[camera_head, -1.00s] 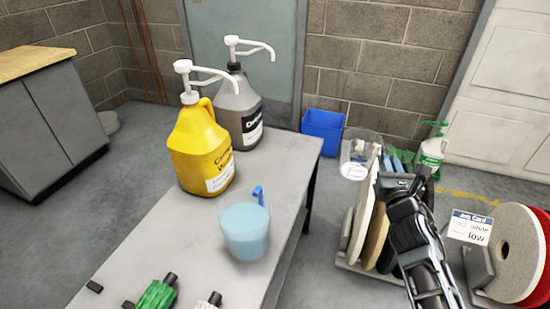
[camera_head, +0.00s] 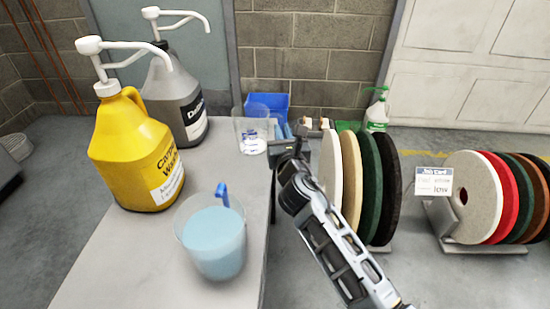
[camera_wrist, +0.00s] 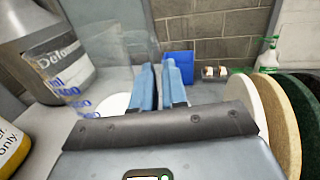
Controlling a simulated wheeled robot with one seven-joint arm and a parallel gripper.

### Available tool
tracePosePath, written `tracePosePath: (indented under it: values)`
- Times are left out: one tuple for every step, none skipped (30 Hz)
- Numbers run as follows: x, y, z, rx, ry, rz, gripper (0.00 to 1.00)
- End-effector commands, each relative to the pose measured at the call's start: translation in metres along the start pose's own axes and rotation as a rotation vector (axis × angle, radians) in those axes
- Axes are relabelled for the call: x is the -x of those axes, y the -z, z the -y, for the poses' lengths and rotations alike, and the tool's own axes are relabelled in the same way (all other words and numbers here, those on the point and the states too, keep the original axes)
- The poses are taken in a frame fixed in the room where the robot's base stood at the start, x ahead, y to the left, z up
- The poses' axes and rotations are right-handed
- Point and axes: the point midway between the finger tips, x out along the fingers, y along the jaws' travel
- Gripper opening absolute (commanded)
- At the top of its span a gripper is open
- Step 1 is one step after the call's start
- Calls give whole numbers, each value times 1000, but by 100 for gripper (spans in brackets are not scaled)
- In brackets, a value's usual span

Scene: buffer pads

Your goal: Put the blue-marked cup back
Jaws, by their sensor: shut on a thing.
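The clear cup with blue markings (camera_head: 252,132) is at the far right corner of the grey table (camera_head: 95,285). I cannot tell whether the cup's base touches the table. A second cup (camera_head: 212,245), with blue liquid and a blue handle, stands on the near part of the table.
A yellow jug (camera_head: 135,150) and a grey jug (camera_head: 175,95), both with white pumps, stand on the table. A blue bin (camera_head: 270,103) is behind. Upright pads (camera_head: 372,190) stand to the right; more pads (camera_head: 480,195) with a job card (camera_head: 434,182) stand farther right.

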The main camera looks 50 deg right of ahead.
Motion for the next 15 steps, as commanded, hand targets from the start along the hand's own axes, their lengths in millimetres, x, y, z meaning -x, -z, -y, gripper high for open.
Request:
tracePosePath:
  values:
    - [-2, 7, -7, -2, -2, 1, 0]
    - [-2, 8, -10, -1, -2, 1, 0]
    - [-3, 9, -13, 0, -1, 1, 0]
    - [-3, 9, -14, -1, 0, 1, 0]
    - [-3, 10, -15, -1, 0, 0, 0]
    - [-3, 10, -16, -1, 0, 0, 0]
    - [-3, 12, -16, -1, 0, 0, 0]
    - [-3, 14, -16, -1, 1, 0, 0]
    - [-3, 18, -16, 0, 1, 0, 0]
    - [-3, 22, -16, 0, 1, 0, 0]
    - [-3, 26, -16, 1, 1, 0, 0]
    - [-3, 32, -16, -1, 0, -1, 0]
    - [-3, 37, -16, -1, 0, -1, 0]
    - [-3, 42, -16, 1, 0, -1, 0]
    - [-3, 47, -16, 1, 0, -1, 0]
